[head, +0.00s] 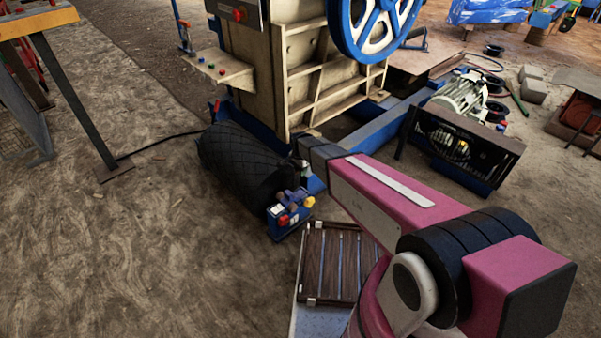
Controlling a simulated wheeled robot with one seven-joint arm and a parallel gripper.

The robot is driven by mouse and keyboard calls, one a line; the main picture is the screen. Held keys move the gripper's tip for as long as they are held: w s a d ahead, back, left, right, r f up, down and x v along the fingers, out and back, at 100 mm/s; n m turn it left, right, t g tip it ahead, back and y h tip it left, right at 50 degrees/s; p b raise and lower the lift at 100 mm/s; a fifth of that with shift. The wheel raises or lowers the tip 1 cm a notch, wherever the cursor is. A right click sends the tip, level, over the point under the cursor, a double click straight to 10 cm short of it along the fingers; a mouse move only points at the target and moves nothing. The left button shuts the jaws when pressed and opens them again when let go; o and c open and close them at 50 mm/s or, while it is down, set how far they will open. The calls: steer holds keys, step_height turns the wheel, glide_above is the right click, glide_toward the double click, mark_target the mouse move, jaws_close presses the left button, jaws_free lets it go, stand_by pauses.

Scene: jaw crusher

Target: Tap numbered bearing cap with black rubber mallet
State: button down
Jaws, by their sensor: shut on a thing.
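My pink arm reaches from the lower right toward the crusher's base, and its far end stops beside the black roller. My gripper cannot be made out beyond that end, so what it holds is hidden. I cannot make out a black rubber mallet. The cream jaw crusher (298,75) stands at the top middle, with a blue-and-white flywheel (378,22) on its upper right. No bearing cap with a readable number shows.
A black textured roller (240,165) lies left of my arm's end. A blue box with coloured buttons (290,212) stands close below it. A slatted wooden panel (340,262) lies nearer. A motor (462,97) is at right.

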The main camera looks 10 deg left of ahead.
step_height(320, 180, up, 7)
stand_by(0.4)
steer(key=shift+f, duration=0.15)
step_height(320, 180, down, 5)
steer(key=shift+w+r+g+y, duration=0.1)
steer(key=shift+r+g+y, duration=0.05)
steer(key=shift+g+y, duration=0.85)
steer(key=shift+f+g, duration=0.5)
steer(key=shift+f, duration=0.05)
steer(key=shift+f, duration=0.15)
